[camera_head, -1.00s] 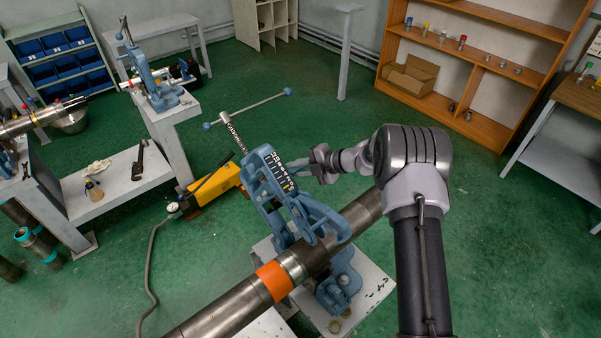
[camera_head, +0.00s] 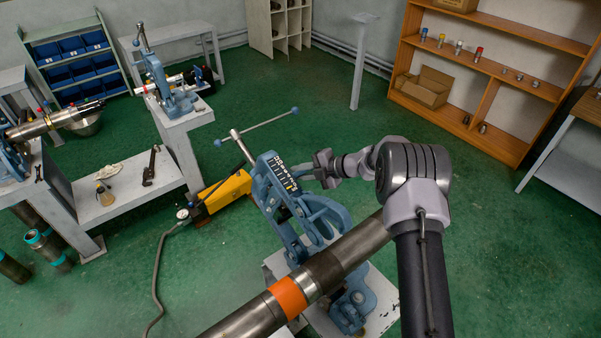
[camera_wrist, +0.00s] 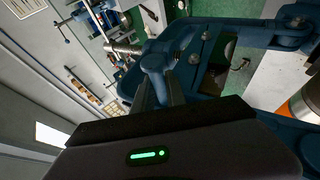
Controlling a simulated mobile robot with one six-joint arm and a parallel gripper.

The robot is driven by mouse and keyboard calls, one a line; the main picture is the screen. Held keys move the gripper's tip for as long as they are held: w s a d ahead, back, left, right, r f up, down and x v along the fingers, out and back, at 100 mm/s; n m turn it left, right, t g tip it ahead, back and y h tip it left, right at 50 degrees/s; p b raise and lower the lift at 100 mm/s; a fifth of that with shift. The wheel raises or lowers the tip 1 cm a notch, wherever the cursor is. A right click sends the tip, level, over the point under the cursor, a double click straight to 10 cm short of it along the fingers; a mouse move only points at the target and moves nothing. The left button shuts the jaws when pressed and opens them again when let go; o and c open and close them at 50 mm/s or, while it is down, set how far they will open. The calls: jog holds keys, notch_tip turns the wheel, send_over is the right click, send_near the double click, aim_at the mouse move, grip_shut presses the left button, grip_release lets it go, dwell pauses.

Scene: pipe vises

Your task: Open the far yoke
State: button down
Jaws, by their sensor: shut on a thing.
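The near pipe vise has a blue yoke (camera_head: 280,190) with a printed scale, leaning up and left over a steel pipe (camera_head: 335,262). A screw and long crossbar handle (camera_head: 258,126) stand at its top. My gripper (camera_head: 322,168) is at the right side of the yoke's upper part. In the wrist view my gripper (camera_wrist: 160,92) is shut on a rounded blue part of the yoke (camera_wrist: 153,64).
The pipe with an orange band (camera_head: 288,296) crosses the near vise bench (camera_head: 385,295). A yellow pump (camera_head: 222,192) with a hose lies on the floor to the left. A bench (camera_head: 120,195) holds a wrench. Green floor is open behind and to the right.

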jog(key=c, duration=1.4)
grip_release()
jog(key=shift+o, duration=0.2)
jog(key=v, duration=1.7)
jog(key=shift+d, duration=0.25)
jog(key=shift+r, duration=0.2)
